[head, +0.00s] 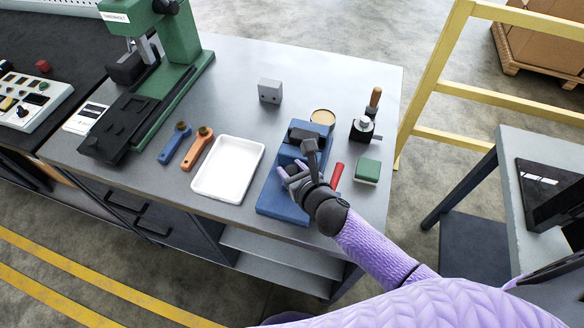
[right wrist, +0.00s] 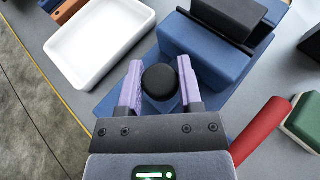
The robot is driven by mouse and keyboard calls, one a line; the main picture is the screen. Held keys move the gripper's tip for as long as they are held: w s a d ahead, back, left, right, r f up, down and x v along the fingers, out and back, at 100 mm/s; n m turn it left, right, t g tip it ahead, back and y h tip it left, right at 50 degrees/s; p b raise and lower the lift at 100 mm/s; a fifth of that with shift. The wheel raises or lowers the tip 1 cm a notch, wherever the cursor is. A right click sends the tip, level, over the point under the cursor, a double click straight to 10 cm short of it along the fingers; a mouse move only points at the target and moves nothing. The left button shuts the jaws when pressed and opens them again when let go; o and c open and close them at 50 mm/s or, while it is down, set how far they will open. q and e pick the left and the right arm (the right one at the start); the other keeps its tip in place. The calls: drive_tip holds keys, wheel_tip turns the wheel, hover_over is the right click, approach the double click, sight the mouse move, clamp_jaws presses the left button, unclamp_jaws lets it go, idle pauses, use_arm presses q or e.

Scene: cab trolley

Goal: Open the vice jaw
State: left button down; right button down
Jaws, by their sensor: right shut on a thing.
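The blue vice (head: 277,194) stands on the grey workbench, right of the white tray. Its dark jaw (head: 307,132) shows at its far end, and the jaws also show in the right wrist view (right wrist: 215,42). My right gripper (head: 296,176) is at the near end of the vice, shut on a round black knob (right wrist: 160,82) between its two lilac fingers. The knob seems to belong to the vice handle; the rest of the handle is hidden. I cannot tell the gap between the jaws. My left gripper is not in view.
A white tray (head: 228,169) is close left of the vice. A red-handled tool (head: 337,175) and a green-topped block (head: 368,170) lie close right. A tin (head: 322,117) and a wooden-handled tool (head: 374,100) stand behind. A green press (head: 180,45) stands far left.

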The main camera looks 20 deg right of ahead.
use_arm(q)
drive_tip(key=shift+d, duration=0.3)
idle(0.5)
use_arm(e)
drive_tip(key=shift+s+a, duration=0.25)
drive_tip(key=shift+s, duration=0.05)
drive_tip(key=s, duration=0.1)
drive_tip(key=s+a, duration=0.2)
drive_tip(key=s, duration=0.1)
drive_tip(key=shift+a+p, duration=0.25)
drive_tip(key=shift+p, duration=0.15)
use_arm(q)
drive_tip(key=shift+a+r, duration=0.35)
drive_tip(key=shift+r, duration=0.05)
use_arm(e)
drive_tip(key=shift+w, duration=0.15)
drive_tip(key=c, duration=0.5)
unclamp_jaws()
drive_tip(key=shift+c, duration=0.2)
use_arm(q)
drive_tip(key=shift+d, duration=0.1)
